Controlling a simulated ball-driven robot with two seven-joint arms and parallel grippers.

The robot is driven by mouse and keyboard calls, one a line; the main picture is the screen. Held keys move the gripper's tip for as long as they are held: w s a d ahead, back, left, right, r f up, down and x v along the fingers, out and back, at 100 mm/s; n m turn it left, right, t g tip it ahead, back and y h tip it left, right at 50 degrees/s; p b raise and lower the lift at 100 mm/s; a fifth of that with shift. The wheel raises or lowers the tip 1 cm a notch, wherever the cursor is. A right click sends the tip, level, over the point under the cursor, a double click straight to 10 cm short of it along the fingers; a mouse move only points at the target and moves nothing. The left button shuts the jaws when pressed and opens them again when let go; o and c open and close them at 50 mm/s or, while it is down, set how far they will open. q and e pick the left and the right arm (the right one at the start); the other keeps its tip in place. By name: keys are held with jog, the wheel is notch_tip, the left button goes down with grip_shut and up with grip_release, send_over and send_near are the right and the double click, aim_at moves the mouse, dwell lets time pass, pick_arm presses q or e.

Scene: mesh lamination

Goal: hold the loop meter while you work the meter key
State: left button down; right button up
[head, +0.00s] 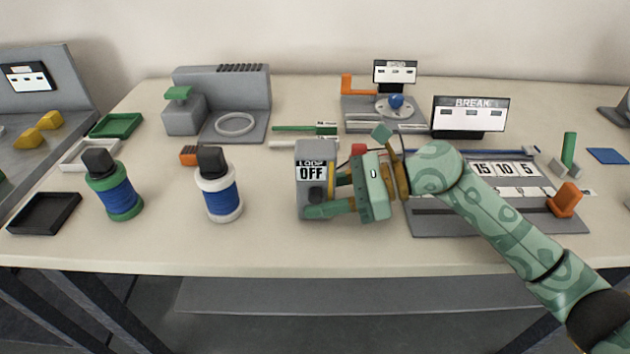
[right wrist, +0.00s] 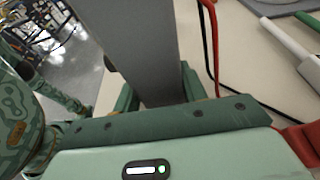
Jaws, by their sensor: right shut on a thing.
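The loop meter (head: 311,205) is a grey box in the middle of the table in the head view. Its small display reads "LOOP OFF". My right gripper (head: 320,200) comes in from the right and is shut on the meter, with a green finger across its lower front. In the right wrist view the grey meter body (right wrist: 130,50) stands between the green fingers, with red and black leads beside it. I cannot make out the meter key for certain. My left gripper is not in view.
A "BREAK" display (head: 469,118) stands behind my right arm. A grey board with number tiles (head: 440,222) lies partly under that arm. Bare table lies between white spool and meter.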

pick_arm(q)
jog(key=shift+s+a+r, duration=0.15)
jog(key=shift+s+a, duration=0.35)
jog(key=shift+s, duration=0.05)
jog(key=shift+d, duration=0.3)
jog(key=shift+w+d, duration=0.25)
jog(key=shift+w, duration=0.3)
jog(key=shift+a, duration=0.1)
